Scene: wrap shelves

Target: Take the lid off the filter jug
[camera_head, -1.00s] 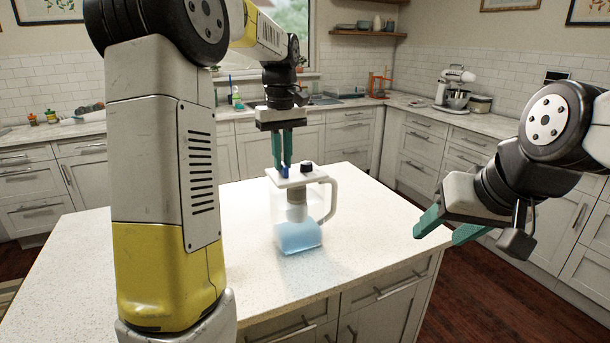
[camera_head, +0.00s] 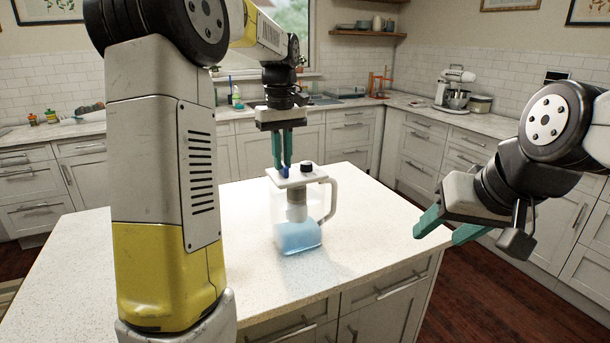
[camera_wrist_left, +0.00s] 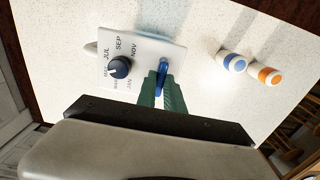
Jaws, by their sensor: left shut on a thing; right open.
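The filter jug (camera_head: 298,236) stands upright on the island worktop, clear-walled with blue-tinted water low inside and a white handle on its right. Its white lid (camera_head: 297,177) sits on top, with a dark knob and a small blue tab. In the left wrist view the lid (camera_wrist_left: 136,50) shows month letters around its dark dial. My left gripper (camera_head: 283,165) points down from above and is shut on the blue tab (camera_wrist_left: 162,66) of the lid. The lid appears seated on the jug. My right gripper (camera_head: 440,232) is open and empty, right of the jug near the worktop's edge.
Two small white cylinders, one with a blue band (camera_wrist_left: 234,62) and one with an orange band (camera_wrist_left: 266,75), stand on the worktop beside the jug in the left wrist view. The island worktop (camera_head: 370,215) is otherwise largely clear. A stand mixer (camera_head: 455,88) is on the far counter.

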